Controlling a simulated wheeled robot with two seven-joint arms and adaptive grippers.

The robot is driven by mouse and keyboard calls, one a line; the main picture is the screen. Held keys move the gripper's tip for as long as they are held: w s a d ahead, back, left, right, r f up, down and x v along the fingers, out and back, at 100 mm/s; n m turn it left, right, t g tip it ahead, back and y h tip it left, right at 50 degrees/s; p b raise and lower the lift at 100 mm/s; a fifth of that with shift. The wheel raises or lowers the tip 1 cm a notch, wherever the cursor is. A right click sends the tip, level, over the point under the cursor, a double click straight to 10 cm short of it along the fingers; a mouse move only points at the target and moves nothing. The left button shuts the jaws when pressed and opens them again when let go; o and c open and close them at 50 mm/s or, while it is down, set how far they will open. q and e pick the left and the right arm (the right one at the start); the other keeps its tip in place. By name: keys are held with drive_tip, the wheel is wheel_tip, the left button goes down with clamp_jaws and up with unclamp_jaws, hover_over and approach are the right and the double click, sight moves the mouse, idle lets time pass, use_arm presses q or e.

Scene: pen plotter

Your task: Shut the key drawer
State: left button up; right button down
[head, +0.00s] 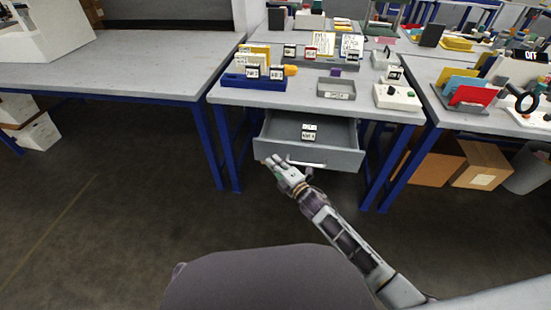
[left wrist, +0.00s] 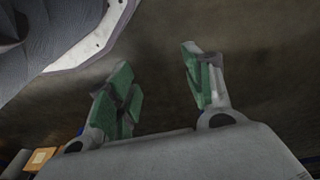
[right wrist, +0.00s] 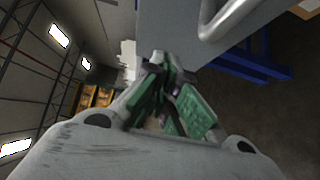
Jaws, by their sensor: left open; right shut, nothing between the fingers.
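The grey key drawer (head: 340,158) stands pulled out under the middle table in the head view. A small block with dark labels (head: 309,131) lies inside it. Its pale bar handle (head: 305,164) is on the front. My right gripper (head: 280,163) is shut and empty, at the left part of the drawer front, close to the handle; I cannot tell if it touches. In the right wrist view its fingers (right wrist: 172,75) are together, with the handle (right wrist: 222,20) at upper right. My left gripper (left wrist: 155,85) is open and empty over dark floor; the head view does not show it.
The middle table (head: 300,98) carries a blue rack (head: 253,83), a grey tray (head: 336,90) and a white control box (head: 397,97). Blue table legs (head: 208,150) flank the drawer. Cardboard boxes (head: 480,168) stand at right. The floor in front is clear.

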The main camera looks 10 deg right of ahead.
use_arm(q)
drive_tip(key=shift+s+d+r, duration=0.15)
drive_tip(key=shift+s+r, duration=0.05)
drive_tip(key=shift+r, duration=0.5)
use_arm(e)
drive_tip(key=shift+w+d, duration=0.2)
drive_tip(key=shift+w, duration=0.45)
drive_tip(key=shift+w+d, duration=0.15)
drive_tip(key=shift+w, duration=0.45)
use_arm(q)
drive_tip(key=shift+s, duration=0.1)
use_arm(e)
drive_tip(key=shift+w, duration=0.1)
